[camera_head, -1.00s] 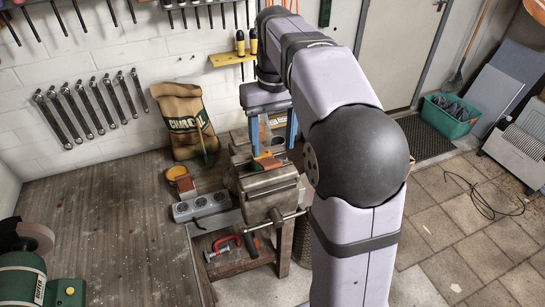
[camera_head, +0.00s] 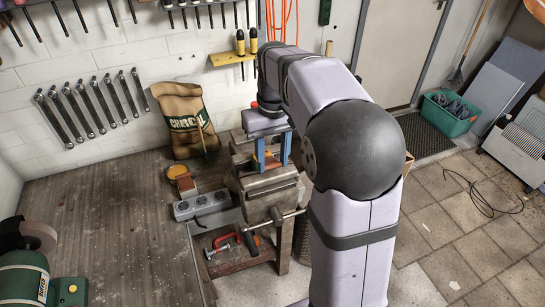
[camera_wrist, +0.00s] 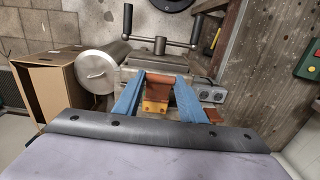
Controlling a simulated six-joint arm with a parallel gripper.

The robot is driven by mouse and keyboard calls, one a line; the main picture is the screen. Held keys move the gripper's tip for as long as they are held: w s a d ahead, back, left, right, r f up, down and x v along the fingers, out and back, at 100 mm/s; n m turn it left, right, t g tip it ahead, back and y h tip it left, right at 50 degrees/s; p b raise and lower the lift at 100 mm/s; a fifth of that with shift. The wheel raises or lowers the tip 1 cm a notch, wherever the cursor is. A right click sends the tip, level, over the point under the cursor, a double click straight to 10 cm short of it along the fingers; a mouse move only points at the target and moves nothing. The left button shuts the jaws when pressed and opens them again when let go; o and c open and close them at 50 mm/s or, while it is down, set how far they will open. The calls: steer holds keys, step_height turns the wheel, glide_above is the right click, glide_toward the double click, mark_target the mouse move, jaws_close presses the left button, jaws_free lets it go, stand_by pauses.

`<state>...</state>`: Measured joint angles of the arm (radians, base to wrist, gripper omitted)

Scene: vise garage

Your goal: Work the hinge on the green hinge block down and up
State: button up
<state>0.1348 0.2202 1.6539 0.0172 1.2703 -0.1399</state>
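My gripper (camera_head: 272,160) has two blue fingers and is down over the vise (camera_head: 266,190); the vise is also in the wrist view (camera_wrist: 200,68). The fingers stand apart. Between them in the wrist view is a yellow hinge leaf with holes (camera_wrist: 154,106), and beyond it a red-brown piece (camera_wrist: 160,85) that spans most of the gap between the fingertips (camera_wrist: 162,78). I cannot tell whether the fingers press on it. The green block does not show clearly; gripper and vise hide most of the hinge in the head view.
A grey power strip (camera_head: 203,204) lies left of the vise, beside a small reddish-brown block (camera_head: 186,187). A charcoal sack (camera_head: 186,120) leans on the wall behind. The bench top (camera_head: 100,225) at left is mostly clear. The vise handle (camera_head: 274,221) projects at the front.

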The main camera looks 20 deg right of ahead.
mark_target(271, 164)
jaws_close()
steer(key=shift+r, duration=0.1)
steer(key=shift+w+r+p, duration=0.1)
steer(key=shift+r+p, duration=0.1)
steer(key=shift+p, duration=0.5)
steer(key=shift+w+r+g+p, duration=0.15)
steer(key=shift+r+g+p, duration=0.2)
steer(key=shift+p, duration=0.75)
steer(key=w+g+p, duration=0.1)
steer(key=g+p, duration=0.1)
steer(key=p, duration=0.4)
steer(key=shift+r, duration=0.4)
steer(key=w+g+p, duration=0.1)
steer(key=p, duration=0.1)
steer(key=shift+w+f+g+p, duration=0.1)
steer(key=shift+g+p, duration=0.2)
steer(key=shift+g, duration=0.05)
steer(key=shift+w+g, duration=0.5)
steer(key=shift+g, duration=0.3)
steer(key=shift+w+r+g, duration=0.2)
steer(key=shift+w+g, duration=0.05)
steer(key=shift+g, duration=0.25)
